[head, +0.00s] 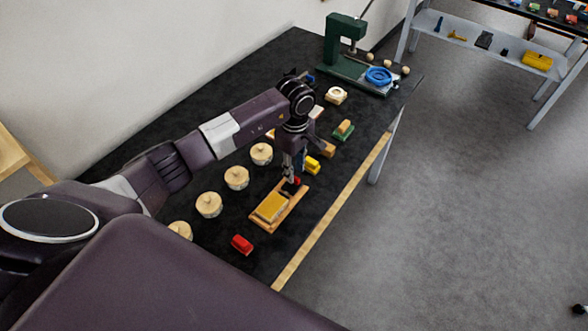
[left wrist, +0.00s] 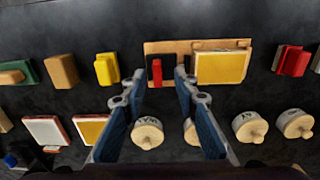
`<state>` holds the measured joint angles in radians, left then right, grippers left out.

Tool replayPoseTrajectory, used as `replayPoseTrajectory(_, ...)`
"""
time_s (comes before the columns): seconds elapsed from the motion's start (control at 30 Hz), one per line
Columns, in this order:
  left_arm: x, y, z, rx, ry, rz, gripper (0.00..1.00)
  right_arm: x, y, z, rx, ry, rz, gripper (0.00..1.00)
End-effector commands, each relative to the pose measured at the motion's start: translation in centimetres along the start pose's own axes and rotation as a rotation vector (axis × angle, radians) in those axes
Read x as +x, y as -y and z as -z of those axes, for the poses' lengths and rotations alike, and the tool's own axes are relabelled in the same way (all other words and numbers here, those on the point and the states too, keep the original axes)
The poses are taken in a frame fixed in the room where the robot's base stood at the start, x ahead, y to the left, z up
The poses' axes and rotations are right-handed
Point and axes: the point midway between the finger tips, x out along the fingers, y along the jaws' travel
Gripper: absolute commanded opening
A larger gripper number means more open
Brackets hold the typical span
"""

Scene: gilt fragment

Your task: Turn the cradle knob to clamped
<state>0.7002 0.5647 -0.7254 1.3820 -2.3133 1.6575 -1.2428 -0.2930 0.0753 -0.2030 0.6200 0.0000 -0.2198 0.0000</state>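The cradle (head: 256,223) is a flat wooden board near the table's front edge; it also shows in the left wrist view (left wrist: 197,45). A yellow-gold slab (head: 271,207) lies on it, at right in the left wrist view (left wrist: 220,67). The red knob (left wrist: 156,70) stands at the board's left end on a dark patch, its bar lined up across the board's length. In the head view the left gripper (head: 291,180) partly hides the knob. My right gripper is not seen.
A row of round wooden-topped weights (head: 236,178) stands behind the cradle. A red block (head: 242,244) and a yellow block (head: 313,164) lie at either end of it. A green press (head: 341,45) stands at the table's far end. A small dark piece at the lower right edge is unclear.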

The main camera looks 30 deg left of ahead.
Motion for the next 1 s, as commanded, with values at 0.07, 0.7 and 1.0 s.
replayPoseTrajectory(0.07, 1.0, 0.1, 0.0, -0.003, 0.001, 0.004, 0.28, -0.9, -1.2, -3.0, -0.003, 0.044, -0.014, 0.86)
replayPoseTrajectory(0.7, 3.4, 0.0, 0.1, -0.001, 0.000, -0.001, 0.12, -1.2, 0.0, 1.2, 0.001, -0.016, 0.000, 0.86)
replayPoseTrajectory(1.0, 3.4, 0.0, 0.1, -0.002, -0.001, -0.001, 0.00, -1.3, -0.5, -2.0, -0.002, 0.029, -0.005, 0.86)
